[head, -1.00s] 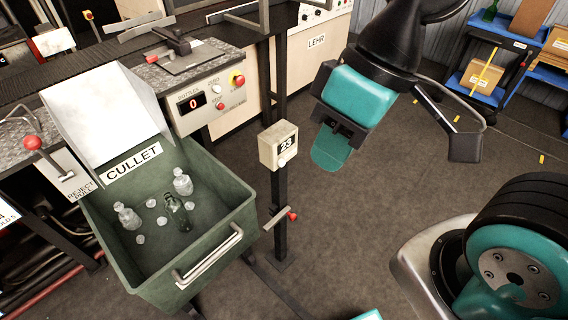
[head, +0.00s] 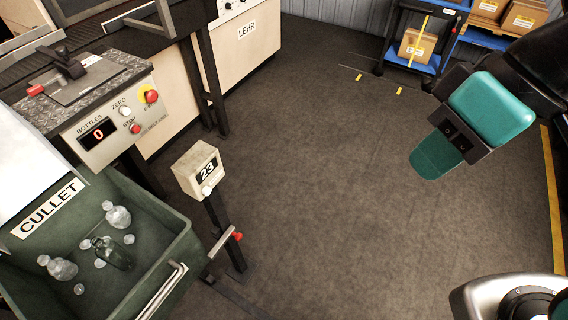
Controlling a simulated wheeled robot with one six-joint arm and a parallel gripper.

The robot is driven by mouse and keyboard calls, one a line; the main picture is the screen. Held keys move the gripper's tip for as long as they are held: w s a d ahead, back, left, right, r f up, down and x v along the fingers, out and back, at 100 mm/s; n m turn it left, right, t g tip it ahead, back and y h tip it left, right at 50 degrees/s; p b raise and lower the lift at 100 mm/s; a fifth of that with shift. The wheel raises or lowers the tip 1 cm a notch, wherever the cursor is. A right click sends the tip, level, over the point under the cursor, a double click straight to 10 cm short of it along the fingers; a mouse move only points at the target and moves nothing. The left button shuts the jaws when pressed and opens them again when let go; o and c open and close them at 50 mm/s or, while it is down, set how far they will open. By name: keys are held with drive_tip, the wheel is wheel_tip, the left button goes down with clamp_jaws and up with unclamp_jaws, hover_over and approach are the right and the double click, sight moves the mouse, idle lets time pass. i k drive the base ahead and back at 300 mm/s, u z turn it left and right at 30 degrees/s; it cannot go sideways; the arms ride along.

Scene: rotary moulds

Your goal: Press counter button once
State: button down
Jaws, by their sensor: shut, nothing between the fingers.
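A green cullet bin (head: 150,222) with several glass bottles stands left of the counter post. A control panel (head: 110,128) reading 0 has several buttons. A red-tipped lever (head: 222,241) juts from the post. Clear floor (head: 310,170) fills the middle.

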sight(206, 191)
drive_tip(key=z, duration=1.75)
drive_tip(key=k, duration=1)
drive_tip(key=u, duration=2)
